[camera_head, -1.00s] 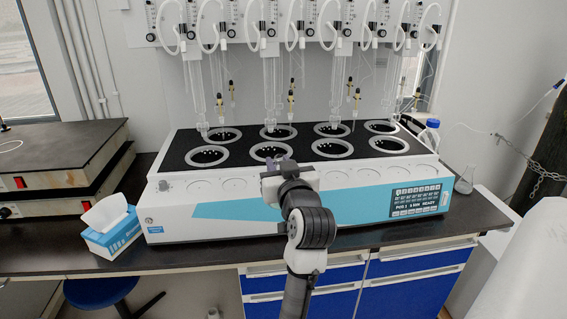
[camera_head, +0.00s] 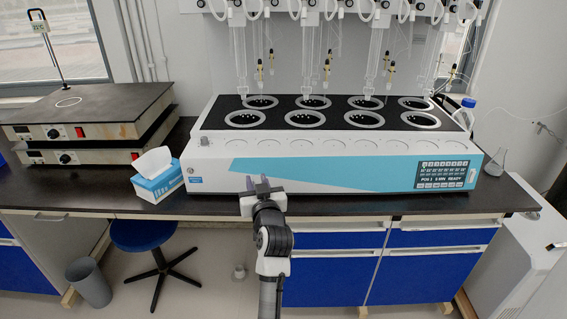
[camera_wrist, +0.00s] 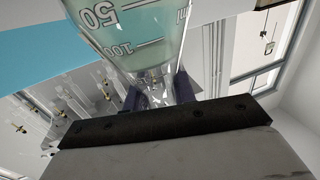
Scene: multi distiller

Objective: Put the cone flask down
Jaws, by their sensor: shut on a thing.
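My gripper (camera_head: 262,184) is in front of the lower left part of the distiller's front panel, near the bench's front edge. In the wrist view its dark fingers (camera_wrist: 188,88) are shut around the clear neck of the cone flask (camera_wrist: 135,30). The flask's graduated body shows 50 and 100 marks and a pale greenish tint. In the head view I cannot make out the held flask; the gripper and arm hide it. The dark bench top (camera_head: 330,204) runs below and in front of the distiller.
The white and blue distiller (camera_head: 330,172) fills the bench's middle. A tissue box (camera_head: 158,182) stands left of it, beside stacked hotplates (camera_head: 80,130). Another cone flask (camera_head: 496,162) stands at the bench's right end. A blue stool (camera_head: 142,236) and bin (camera_head: 90,283) are below.

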